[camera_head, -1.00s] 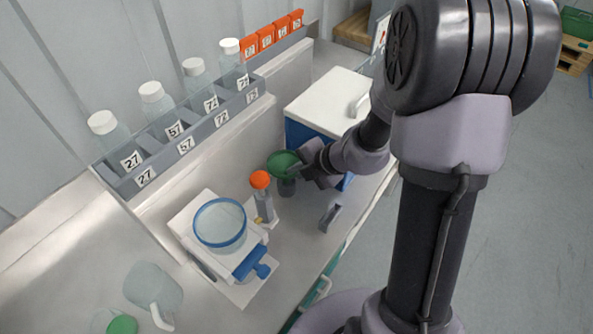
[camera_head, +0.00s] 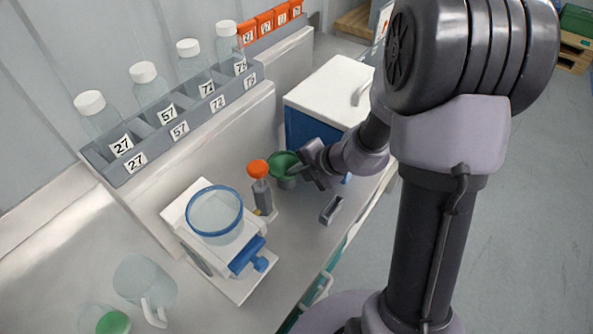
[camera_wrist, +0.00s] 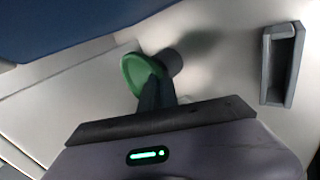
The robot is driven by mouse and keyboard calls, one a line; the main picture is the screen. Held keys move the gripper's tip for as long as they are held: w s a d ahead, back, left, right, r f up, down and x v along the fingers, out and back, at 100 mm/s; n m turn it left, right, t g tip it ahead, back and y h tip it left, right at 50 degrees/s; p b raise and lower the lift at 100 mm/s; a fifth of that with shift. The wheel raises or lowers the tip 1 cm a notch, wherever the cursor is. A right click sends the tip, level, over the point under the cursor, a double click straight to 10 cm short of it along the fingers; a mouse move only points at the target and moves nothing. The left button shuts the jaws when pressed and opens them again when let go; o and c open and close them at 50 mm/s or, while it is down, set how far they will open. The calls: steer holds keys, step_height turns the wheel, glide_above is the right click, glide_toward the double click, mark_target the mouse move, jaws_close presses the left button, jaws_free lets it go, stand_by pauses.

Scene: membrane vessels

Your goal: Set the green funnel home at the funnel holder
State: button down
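The green funnel (camera_head: 284,164) is over the bench, beside the orange-capped bottle. It also shows in the wrist view (camera_wrist: 133,76), tilted in that picture. My gripper (camera_head: 303,168) is at the funnel's right side. In the wrist view its two dark fingers (camera_wrist: 153,90) are close together on the rim, and they look shut on it. A grey round piece (camera_head: 287,184) shows just below the funnel, and beside it in the wrist view (camera_wrist: 172,62). I cannot tell whether this is the funnel holder or whether the funnel touches it.
The orange-capped bottle (camera_head: 262,190) stands close left of the funnel. A grey bracket (camera_head: 331,210) lies near the bench's front edge. A filter unit with a blue ring (camera_head: 190,207) is nearer left, a white-and-blue box (camera_head: 312,133) behind, and a bottle rack (camera_head: 187,131) along the back.

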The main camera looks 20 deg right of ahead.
steer(key=shift+s+f, duration=0.1)
steer(key=shift+f, duration=0.1)
steer(key=c, duration=1.5)
jaws_free()
steer(key=shift+f, duration=0.1)
steer(key=shift+c, duration=0.2)
steer(key=p+v, duration=0.9)
steer(key=v, duration=0.8)
steer(key=shift+r+p, duration=0.3)
steer(key=shift+r, duration=0.05)
